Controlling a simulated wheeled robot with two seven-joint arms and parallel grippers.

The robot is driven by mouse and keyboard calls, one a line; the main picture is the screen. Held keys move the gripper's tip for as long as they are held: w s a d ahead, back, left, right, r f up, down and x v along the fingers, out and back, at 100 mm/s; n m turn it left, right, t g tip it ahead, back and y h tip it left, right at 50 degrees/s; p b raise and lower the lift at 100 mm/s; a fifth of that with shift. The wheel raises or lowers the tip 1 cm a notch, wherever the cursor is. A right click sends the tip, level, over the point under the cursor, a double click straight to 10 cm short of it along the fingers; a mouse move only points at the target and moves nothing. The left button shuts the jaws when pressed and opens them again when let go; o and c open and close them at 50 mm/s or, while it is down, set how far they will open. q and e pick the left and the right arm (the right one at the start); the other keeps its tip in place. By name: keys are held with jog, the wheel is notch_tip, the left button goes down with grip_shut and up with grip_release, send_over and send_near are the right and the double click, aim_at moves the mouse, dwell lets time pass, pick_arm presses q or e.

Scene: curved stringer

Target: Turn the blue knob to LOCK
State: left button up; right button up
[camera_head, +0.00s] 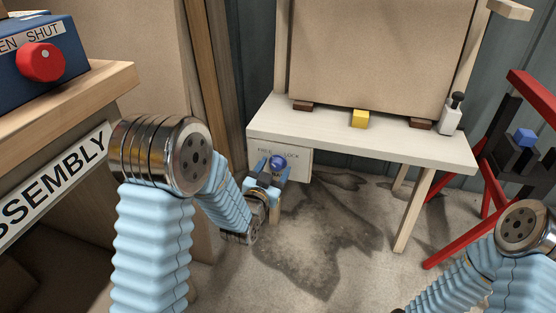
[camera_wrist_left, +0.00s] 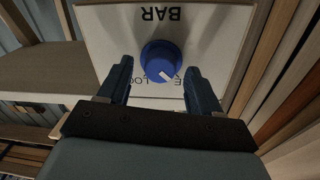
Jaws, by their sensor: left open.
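The blue knob (camera_head: 277,162) sits on a pale panel (camera_head: 301,166) under the front left of the white table, between the words FREE and LOCK. My left gripper (camera_head: 269,168) is open in front of it. In the left wrist view the knob (camera_wrist_left: 160,60) lies between the two dark blue fingertips, with gaps on both sides. The panel lettering is upside down there. The knob's white mark points down and right, toward the FREE side. The fingers partly hide the lettering. My right arm shows at the lower right, its gripper outside the frame.
The white table (camera_head: 360,140) carries a large tan board (camera_head: 375,55), a yellow block (camera_head: 360,118) and a black-knobbed white fitting (camera_head: 451,115). A wooden bench (camera_head: 85,88) with a red knob (camera_head: 41,62) stands left. A red frame (camera_head: 490,215) stands right.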

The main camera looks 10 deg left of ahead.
pick_arm(q)
jog(key=c, duration=1)
jog(key=shift+c, duration=0.2)
